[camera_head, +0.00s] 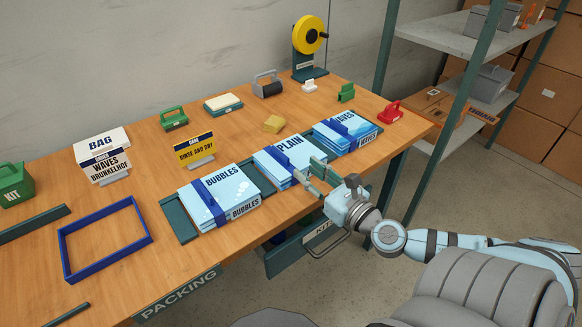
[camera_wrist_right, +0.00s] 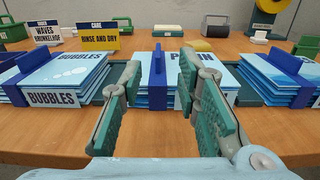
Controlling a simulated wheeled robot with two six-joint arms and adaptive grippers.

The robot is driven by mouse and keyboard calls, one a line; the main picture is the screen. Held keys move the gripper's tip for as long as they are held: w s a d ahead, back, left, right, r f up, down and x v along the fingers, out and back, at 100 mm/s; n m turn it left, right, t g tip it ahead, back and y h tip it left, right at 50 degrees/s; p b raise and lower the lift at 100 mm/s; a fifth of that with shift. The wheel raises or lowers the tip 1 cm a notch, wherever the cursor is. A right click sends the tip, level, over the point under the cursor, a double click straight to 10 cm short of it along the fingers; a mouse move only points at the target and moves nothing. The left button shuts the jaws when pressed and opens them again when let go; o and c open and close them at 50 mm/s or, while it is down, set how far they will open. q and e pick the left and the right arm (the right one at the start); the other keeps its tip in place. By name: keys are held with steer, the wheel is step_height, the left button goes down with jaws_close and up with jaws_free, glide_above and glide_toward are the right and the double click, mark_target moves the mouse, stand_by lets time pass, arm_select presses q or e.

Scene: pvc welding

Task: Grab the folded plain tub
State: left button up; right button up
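The plain stack (camera_head: 294,147) is a pile of folded light-blue sheets marked PLAIN, with a dark blue strap around it, lying on the wooden table between the bubbles and waves stacks. It also shows straight ahead in the right wrist view (camera_wrist_right: 170,70). My right gripper (camera_head: 308,176) is at the near edge of the plain stack. In the right wrist view its two green-padded fingers (camera_wrist_right: 160,74) are spread apart, with the stack's front edge and strap showing between them. I cannot tell whether they touch it. My left gripper is not in view.
The bubbles stack (camera_head: 226,196) stands left and the waves stack (camera_head: 347,132) right of the plain one, close by. A blue frame (camera_head: 104,240) lies at the left. Tape dispenser (camera_head: 309,45), green, red and yellow tools stand behind. A shelf (camera_head: 455,40) is at the right.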

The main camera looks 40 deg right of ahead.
mark_target(288, 160)
steer(key=w, duration=0.7)
steer(key=shift+w+f+p, duration=0.2)
steer(key=shift+f+p, duration=0.1)
steer(key=shift+w+a+f, duration=0.1)
steer(key=shift+w+f, duration=0.05)
steer(key=shift+w, duration=0.15)
steer(key=shift+s, duration=0.1)
jaws_close()
